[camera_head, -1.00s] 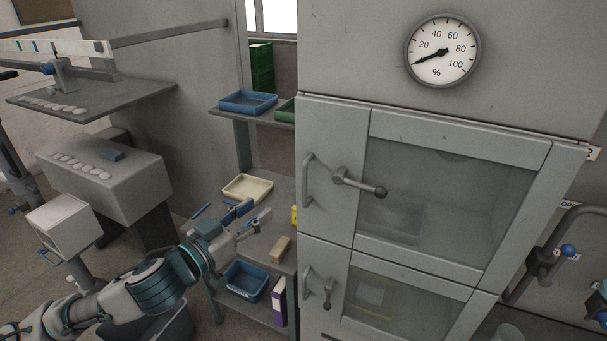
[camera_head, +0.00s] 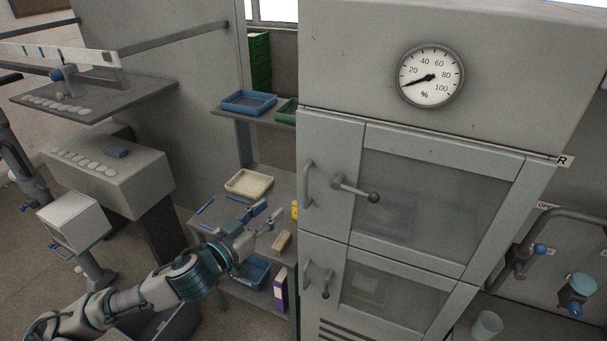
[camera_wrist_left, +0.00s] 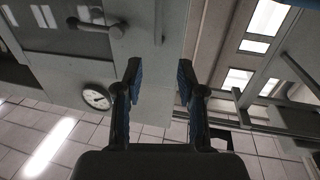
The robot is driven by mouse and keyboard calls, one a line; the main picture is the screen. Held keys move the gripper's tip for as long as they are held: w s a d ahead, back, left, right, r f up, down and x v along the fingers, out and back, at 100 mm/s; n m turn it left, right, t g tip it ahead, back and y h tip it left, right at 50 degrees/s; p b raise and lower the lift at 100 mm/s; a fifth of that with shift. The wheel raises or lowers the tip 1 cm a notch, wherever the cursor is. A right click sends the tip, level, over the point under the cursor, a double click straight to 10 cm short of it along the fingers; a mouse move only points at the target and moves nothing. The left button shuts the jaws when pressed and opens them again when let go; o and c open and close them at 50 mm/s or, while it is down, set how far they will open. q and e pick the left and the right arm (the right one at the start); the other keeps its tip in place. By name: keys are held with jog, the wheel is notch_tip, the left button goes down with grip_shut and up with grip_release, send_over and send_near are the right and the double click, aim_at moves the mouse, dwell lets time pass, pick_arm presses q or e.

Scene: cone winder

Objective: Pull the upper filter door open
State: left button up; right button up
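The upper filter door (camera_head: 440,192) is a grey framed door with a window, and it looks shut. On its left side are an upright bar handle (camera_head: 308,184) and a latch lever with a ball knob (camera_head: 373,197), lying nearly level. My left gripper (camera_head: 268,212) is open and empty, to the left of the door and apart from it, in front of the shelf. In the left wrist view its two fingers (camera_wrist_left: 160,82) are spread with nothing between them; the door handle (camera_wrist_left: 95,25) shows at the upper left. My right gripper is not in view.
The lower door (camera_head: 400,290) has its own handle and lever. A shelf unit at the left holds a blue tray (camera_head: 249,102), a cream tray (camera_head: 249,184) and a wooden block (camera_head: 281,242). A round gauge (camera_head: 431,77) sits above the doors.

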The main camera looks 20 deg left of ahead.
pick_arm(q)
jog(key=p+x, duration=0.5)
jog(key=x, duration=0.9)
jog(key=shift+w+d+f, duration=0.1)
jog(key=shift+w+d, duration=0.1)
jog(key=shift+w, duration=0.1)
grip_shut()
